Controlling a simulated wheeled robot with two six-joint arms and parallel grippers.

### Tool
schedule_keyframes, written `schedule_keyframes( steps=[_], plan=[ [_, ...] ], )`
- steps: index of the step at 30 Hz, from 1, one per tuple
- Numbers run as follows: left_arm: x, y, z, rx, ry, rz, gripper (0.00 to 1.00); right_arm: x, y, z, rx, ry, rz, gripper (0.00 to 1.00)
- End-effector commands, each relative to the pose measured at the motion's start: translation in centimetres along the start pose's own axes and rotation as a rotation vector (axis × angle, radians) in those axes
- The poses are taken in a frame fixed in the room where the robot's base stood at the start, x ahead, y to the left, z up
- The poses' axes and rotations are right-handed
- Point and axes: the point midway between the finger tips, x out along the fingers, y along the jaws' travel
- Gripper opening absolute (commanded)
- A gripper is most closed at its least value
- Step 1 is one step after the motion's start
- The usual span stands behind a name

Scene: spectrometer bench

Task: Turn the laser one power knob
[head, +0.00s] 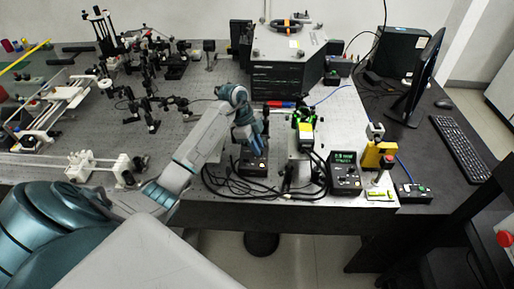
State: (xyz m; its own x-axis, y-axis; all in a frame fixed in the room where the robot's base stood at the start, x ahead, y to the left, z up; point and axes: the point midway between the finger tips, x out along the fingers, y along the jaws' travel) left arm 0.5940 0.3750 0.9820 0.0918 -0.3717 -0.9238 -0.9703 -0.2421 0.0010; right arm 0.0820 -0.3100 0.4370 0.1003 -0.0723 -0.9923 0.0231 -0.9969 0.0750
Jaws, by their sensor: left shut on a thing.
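My left arm reaches in from the left over the front of the optical bench. Its gripper (254,149) points down at a small black control box (250,171) near the bench's front edge. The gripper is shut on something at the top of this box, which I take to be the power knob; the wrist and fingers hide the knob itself. A second black control box (345,173) with a lit green display and small knobs stands to the right, apart from the gripper. I cannot read any laser label. My right gripper is not in view.
Black cables (230,184) lie loose beside the gripper. A green-and-black mount (304,122) stands close to its right. A large grey instrument (288,62) stands behind. A yellow block (378,153) and monitor (416,80) are at right. Optics (150,103) crowd the left.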

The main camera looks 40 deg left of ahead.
Motion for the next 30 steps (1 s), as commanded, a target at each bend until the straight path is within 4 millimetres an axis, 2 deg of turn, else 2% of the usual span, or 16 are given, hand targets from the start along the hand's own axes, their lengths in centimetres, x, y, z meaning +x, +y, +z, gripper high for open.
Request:
schedule_keyframes(
  steps=[6, 15, 30],
  plan=[
    [0.1, -0.3, -0.1, 0.156, 0.002, 0.061, 0.0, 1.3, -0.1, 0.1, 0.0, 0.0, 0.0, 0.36],
    [-0.1, -0.5, -0.1, 0.311, 0.0, 0.125, 0.0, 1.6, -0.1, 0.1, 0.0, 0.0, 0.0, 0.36],
    [-0.1, -0.5, -0.1, 0.373, -0.001, 0.15, 0.0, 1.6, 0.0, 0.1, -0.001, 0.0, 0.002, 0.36]
  ],
)
